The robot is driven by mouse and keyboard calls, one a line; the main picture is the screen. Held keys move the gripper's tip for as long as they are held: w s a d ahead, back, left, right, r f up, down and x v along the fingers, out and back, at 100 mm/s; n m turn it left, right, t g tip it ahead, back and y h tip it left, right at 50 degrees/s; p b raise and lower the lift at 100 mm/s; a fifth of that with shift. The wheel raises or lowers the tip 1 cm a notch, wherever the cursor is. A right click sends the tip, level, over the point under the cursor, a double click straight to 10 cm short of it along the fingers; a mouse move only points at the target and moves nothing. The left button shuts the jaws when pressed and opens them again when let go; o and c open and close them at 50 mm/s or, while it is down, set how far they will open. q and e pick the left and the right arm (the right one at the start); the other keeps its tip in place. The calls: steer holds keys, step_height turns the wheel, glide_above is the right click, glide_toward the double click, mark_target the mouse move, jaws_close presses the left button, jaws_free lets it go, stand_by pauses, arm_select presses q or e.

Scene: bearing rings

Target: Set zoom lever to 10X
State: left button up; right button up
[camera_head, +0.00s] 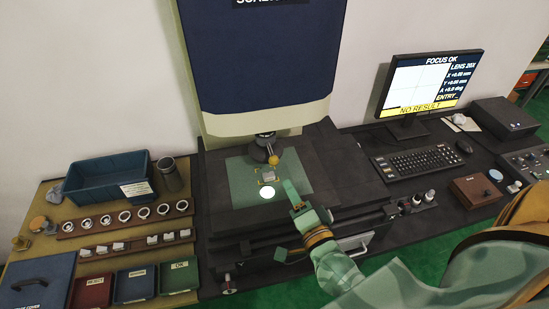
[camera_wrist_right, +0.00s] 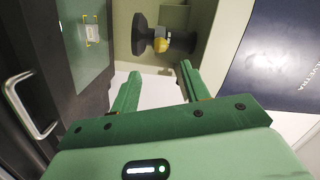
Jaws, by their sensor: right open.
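The zoom lever's yellow ball knob (camera_head: 273,160) is on the dark lens barrel (camera_head: 265,143) under the measuring machine's head. The knob also shows in the right wrist view (camera_wrist_right: 160,45), ahead of the fingertips. My right gripper (camera_wrist_right: 158,72) is open and empty, with its green fingers apart and the knob beyond the gap between them. In the head view this gripper (camera_head: 290,190) is in front of and right of the lever, not touching it. The monitor (camera_head: 420,85) shows a lens line that appears to read 20X. My left gripper is out of view.
A small grey part (camera_head: 268,174) and a bright light spot lie on the green stage plate (camera_head: 240,185) below the lens. Ring racks (camera_head: 125,218), a blue bin (camera_head: 110,175) and coloured trays stand left. The keyboard (camera_head: 412,162) is at right.

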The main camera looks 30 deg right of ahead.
mark_target(276, 164)
steer(key=w, duration=0.4)
steer(key=w+d, duration=0.1)
steer(key=w, duration=0.7)
steer(key=shift+w+d, duration=0.25)
steer(key=shift+p, duration=0.3)
jaws_close()
